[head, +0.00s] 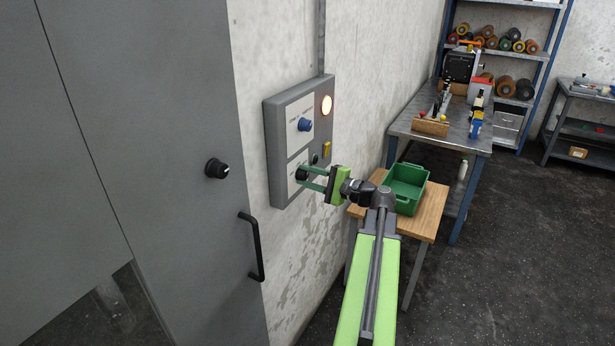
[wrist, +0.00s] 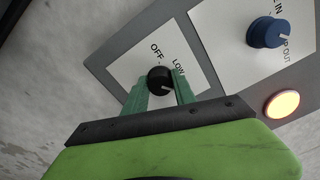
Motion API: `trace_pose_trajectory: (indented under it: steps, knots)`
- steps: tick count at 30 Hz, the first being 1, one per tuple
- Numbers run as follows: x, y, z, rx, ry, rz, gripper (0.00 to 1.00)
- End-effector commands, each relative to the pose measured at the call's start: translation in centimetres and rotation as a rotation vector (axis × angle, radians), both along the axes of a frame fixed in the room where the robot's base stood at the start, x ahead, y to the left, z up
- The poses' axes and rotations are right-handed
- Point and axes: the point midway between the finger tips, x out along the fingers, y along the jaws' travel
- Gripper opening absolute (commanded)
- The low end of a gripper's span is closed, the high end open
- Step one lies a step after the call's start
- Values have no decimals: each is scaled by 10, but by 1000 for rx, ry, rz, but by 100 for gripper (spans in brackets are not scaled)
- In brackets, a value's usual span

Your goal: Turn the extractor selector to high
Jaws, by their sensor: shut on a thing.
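The extractor selector is a small black knob (wrist: 160,79) on the lower white plate of a grey control panel (head: 271,140). In the wrist view the words OFF and LOW show beside it. A light mark shows on the knob's near side. Any HIGH label is hidden or out of view. My gripper (wrist: 161,90) is shut on the knob, with one green finger on each side. In the head view my gripper (head: 302,178) reaches the panel from the right, and its fingers partly cover the knob.
A blue knob (head: 305,125), a lit lamp (head: 326,105) and a yellow switch (head: 327,149) are on the same panel. A grey door with a black handle (head: 250,248) is at left. A green bin (head: 405,187) stands on a wooden table at right. Open floor lies at lower right.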

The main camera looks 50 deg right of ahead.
Motion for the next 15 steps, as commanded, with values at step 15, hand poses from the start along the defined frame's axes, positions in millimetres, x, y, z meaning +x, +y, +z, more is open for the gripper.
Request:
trace_pose_trajectory:
  steps: [15]
  knots:
    - [0,0,0,169,43,-1,0]
